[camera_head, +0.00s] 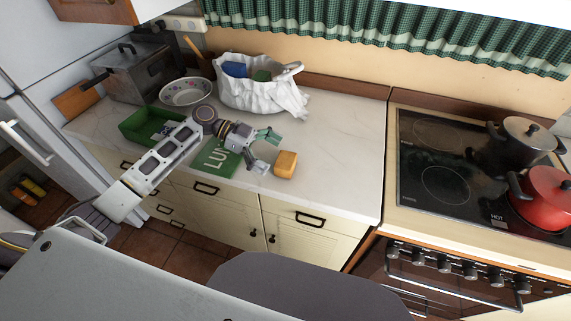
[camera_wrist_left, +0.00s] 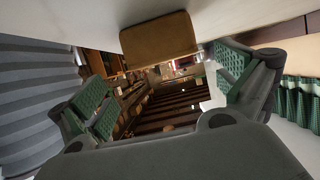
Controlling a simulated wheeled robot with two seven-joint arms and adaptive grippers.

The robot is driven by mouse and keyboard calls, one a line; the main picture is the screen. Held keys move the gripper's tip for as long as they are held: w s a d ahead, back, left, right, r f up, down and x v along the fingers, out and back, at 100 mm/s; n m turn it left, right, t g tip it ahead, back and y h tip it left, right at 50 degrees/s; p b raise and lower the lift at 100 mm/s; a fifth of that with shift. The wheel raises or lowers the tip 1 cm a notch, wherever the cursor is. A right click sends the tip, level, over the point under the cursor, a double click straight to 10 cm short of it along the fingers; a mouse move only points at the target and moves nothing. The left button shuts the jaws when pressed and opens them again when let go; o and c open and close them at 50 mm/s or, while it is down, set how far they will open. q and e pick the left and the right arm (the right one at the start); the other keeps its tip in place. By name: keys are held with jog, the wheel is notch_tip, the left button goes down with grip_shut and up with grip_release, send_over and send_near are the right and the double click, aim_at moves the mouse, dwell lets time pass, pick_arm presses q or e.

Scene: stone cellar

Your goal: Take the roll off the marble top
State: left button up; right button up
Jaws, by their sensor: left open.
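The roll (camera_head: 286,164), a small golden-brown block, rests on the marble top (camera_head: 340,150) near its front edge. My left gripper (camera_head: 267,152) is open just to the left of the roll, its green-padded fingers pointing toward it. In the left wrist view the roll (camera_wrist_left: 158,40) shows ahead of the open left gripper (camera_wrist_left: 166,86), between the two fingers' directions and apart from both pads. The marble surface (camera_wrist_left: 85,18) fills the top of that view. My right gripper is not in view.
A green lid with white letters (camera_head: 213,166) lies under my left arm. A green box (camera_head: 130,128), a patterned bowl (camera_head: 186,91) and a white bag (camera_head: 245,95) stand behind.

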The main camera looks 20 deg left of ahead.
aim_at(284, 160)
pick_arm(q)
jog(key=shift+d+f, duration=0.15)
jog(key=shift+d, duration=0.25)
jog(key=x, duration=0.1)
jog(key=p+x, duration=0.1)
jog(key=x, duration=0.1)
jog(key=shift+w+d+f, duration=0.1)
jog(key=shift+w+f, duration=0.1)
jog(key=shift+w, duration=0.1)
jog(key=shift+d+f, duration=0.2)
jog(key=shift+d, duration=0.25)
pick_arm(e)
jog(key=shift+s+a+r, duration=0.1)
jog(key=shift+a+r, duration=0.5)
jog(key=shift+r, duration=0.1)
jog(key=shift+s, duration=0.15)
pick_arm(q)
jog(key=shift+c, duration=0.6)
jog(key=c, duration=1)
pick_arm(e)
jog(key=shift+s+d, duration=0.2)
